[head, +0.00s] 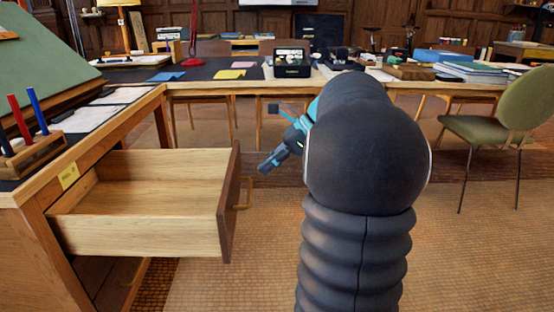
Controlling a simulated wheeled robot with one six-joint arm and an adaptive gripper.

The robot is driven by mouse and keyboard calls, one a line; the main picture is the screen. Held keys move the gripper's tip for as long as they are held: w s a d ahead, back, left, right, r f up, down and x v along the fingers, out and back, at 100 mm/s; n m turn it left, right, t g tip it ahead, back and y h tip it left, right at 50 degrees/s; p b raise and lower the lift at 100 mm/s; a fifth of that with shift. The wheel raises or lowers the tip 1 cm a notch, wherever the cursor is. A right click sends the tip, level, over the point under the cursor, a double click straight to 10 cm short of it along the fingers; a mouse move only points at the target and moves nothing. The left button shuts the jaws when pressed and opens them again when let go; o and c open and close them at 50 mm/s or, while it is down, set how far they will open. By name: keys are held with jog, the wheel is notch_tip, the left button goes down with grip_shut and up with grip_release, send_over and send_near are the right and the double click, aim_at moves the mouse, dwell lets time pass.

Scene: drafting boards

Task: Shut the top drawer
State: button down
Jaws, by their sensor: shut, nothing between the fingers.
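The top drawer (140,231) juts out to the right from the wooden desk (33,216) at the left of the head view. It is pulled well out and its inside looks empty. My gripper (264,170) is shut and empty, pointing down and left. In the picture it is just right of the panel's upper edge, above the handle. I cannot tell whether it touches the panel. My arm hides part of the room behind it.
A holder with colored pens (35,150) and papers (72,123) lie on the desk top. A long table (210,74) with several items runs across the back. A green chair (510,110) stands at the right. The carpet right of the drawer is clear apart from my arm.

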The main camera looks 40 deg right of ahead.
aim_at(231, 183)
jog(key=w+a+f, duration=0.1)
jog(key=w+a, duration=0.1)
jog(key=a, duration=0.1)
jog(key=w+a+f+b, duration=0.1)
jog(key=shift+w+a+f, duration=0.1)
jog(key=shift+a+f, duration=0.25)
jog(key=shift+w+a, duration=0.25)
jog(key=shift+a, duration=0.15)
jog(key=shift+r, duration=0.1)
